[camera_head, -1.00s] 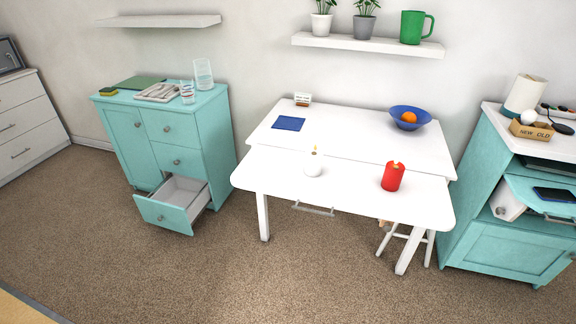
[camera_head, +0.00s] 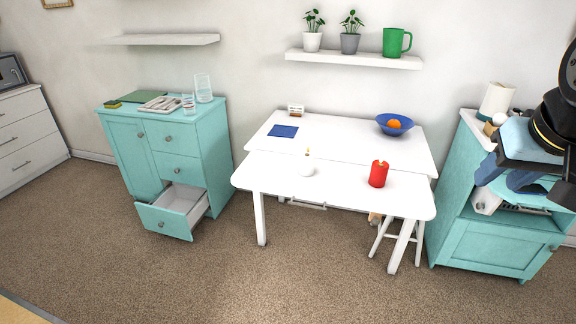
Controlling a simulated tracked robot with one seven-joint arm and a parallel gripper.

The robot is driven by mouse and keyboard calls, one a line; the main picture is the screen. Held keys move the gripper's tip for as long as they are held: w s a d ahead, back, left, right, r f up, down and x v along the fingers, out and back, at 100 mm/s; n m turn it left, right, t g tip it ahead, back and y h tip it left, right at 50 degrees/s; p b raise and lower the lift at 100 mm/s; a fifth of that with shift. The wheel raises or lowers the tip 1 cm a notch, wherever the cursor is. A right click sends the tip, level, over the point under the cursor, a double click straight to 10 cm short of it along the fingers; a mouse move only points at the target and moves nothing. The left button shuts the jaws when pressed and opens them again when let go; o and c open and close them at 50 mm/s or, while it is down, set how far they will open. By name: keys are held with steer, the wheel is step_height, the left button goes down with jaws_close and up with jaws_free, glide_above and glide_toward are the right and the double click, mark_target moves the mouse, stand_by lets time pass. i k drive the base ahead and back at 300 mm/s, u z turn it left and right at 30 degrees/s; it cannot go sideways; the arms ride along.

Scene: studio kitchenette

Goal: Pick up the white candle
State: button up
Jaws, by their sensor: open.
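The white candle (camera_head: 305,168) is small and rounded with a wick or flame on top. It stands upright on the front part of the white desk (camera_head: 262,170), left of the red candle (camera_head: 378,174). My gripper (camera_head: 506,180) is at the right edge of the view, blue with a black wrist, in front of the right teal cabinet. It is open, with nothing seen between its fingers. It is well to the right of the white candle and apart from it. Part of my arm is cut off by the frame.
A blue bowl (camera_head: 410,127) with an orange, a blue square (camera_head: 283,131) and a small sign (camera_head: 296,110) are on the desk's back part. A shelf (camera_head: 350,58) hangs above. A stool (camera_head: 385,238) is under the desk. The left teal cabinet has an open drawer (camera_head: 172,213). Carpet in front is clear.

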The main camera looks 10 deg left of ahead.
mark_target(307, 164)
steer(key=u, duration=0.25)
steer(key=i, duration=1.5)
steer(key=z, duration=0.25)
